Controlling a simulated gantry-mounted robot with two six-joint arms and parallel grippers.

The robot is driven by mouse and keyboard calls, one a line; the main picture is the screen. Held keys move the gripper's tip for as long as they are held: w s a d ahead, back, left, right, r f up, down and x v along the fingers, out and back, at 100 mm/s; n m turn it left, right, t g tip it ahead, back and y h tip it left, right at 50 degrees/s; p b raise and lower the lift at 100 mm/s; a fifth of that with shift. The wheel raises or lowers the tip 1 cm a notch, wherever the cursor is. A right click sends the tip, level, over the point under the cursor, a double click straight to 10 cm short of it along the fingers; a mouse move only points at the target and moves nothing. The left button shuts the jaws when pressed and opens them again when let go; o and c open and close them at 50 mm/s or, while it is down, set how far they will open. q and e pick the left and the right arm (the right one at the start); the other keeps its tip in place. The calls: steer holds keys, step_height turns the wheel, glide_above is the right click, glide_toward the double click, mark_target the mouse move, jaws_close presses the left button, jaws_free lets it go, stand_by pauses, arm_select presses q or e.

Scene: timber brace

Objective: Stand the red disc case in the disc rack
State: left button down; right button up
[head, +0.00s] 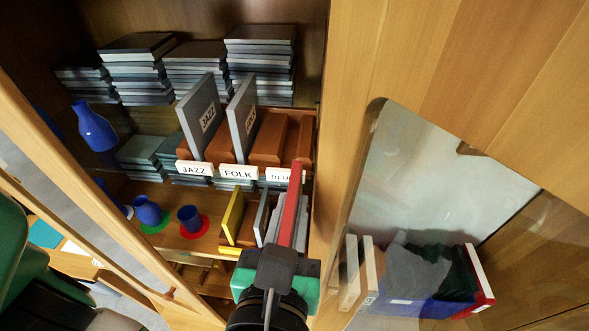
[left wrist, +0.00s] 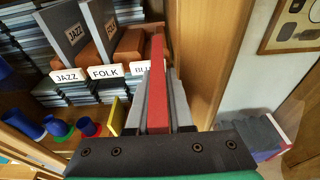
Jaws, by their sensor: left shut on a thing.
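The red disc case (head: 290,205) is held upright, edge towards me, by my left gripper (head: 284,222). In the left wrist view the red case (left wrist: 157,85) stands between the two grey fingers of the gripper (left wrist: 157,100), which are shut on it. The case's far end is in front of the brown disc rack (head: 270,140) and overlaps its third label, partly hidden, which starts "BLU". Grey upright boards marked JAZZ (head: 200,117) and FOLK (head: 242,118) stand in the rack, above matching front labels. Whether the case touches the rack cannot be told. My right gripper is not in view.
Stacks of grey cases (head: 260,60) fill the back shelf. A yellow case (head: 232,213) stands left of my gripper. Blue cups (head: 190,218) and a blue vase (head: 95,127) are further left. A wooden upright (head: 340,150) closes the right side. A blue bin (head: 400,306) is at lower right.

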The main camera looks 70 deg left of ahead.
arm_select(q)
step_height(320, 180, down, 25)
steer(key=s+b, duration=0.3)
steer(key=b, duration=0.4)
steer(key=shift+b+x, duration=2)
steer(key=shift+x, duration=8.4)
steer(key=shift+s+f, duration=0.1)
steer(key=shift+s, duration=0.05)
steer(key=c, duration=0.7)
jaws_free()
